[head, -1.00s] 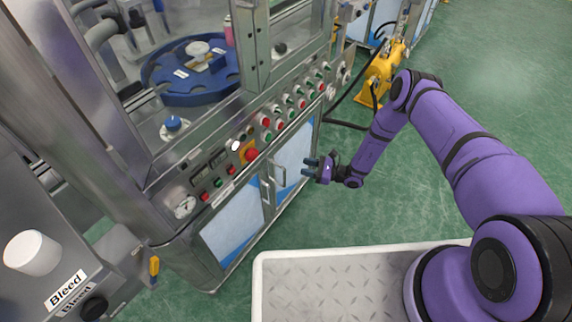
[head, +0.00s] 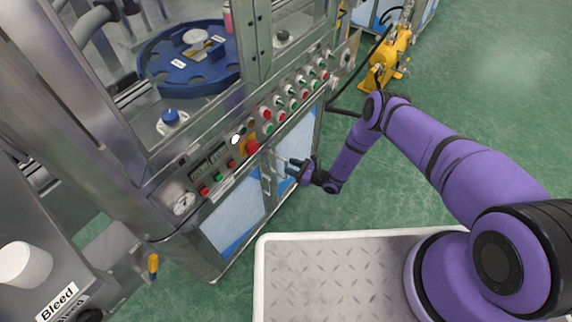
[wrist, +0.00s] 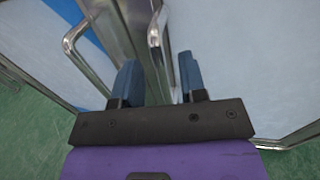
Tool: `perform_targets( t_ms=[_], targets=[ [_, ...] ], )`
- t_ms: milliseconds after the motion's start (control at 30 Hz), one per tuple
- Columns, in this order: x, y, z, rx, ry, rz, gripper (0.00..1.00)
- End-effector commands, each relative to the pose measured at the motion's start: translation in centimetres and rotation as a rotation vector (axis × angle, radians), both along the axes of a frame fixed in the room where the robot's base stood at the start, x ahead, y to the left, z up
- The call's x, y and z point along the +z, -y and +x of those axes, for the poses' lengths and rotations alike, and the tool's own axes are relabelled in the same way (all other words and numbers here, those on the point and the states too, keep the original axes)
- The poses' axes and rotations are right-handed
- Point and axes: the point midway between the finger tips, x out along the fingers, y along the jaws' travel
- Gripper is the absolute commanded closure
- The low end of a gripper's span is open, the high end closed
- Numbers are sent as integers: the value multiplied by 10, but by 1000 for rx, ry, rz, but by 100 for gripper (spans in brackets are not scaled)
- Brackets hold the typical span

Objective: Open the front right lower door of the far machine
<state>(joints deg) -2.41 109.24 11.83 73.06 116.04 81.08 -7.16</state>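The machine's right lower door (head: 299,138) is a pale panel in a steel frame under the button row, and it looks closed. It fills the right of the wrist view (wrist: 245,60). Its bent steel bar handle (wrist: 155,38) stands near the door's left edge. My gripper (head: 291,166) is in front of this door at handle height. In the wrist view its two blue fingers (wrist: 158,68) are apart, with the handle bar showing between them. I cannot tell whether either finger touches the bar. In the head view the gripper partly hides the handle.
The left lower door (head: 232,215) has its own bar handle (wrist: 73,45), close to the left finger. A red stop button (head: 253,146) and several push buttons sit above the doors. A yellow machine (head: 385,66) stands at the back. Green floor (head: 400,180) is clear to the right.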

Motion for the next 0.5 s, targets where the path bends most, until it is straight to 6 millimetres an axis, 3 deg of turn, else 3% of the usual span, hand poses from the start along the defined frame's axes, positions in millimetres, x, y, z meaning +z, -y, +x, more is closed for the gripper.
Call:
perform_targets(
  t_ms=[200,500],
  targets=[
    [0,-20,10,1,0,-1,61],
    [0,-24,12,0,0,0,61]
  ],
)
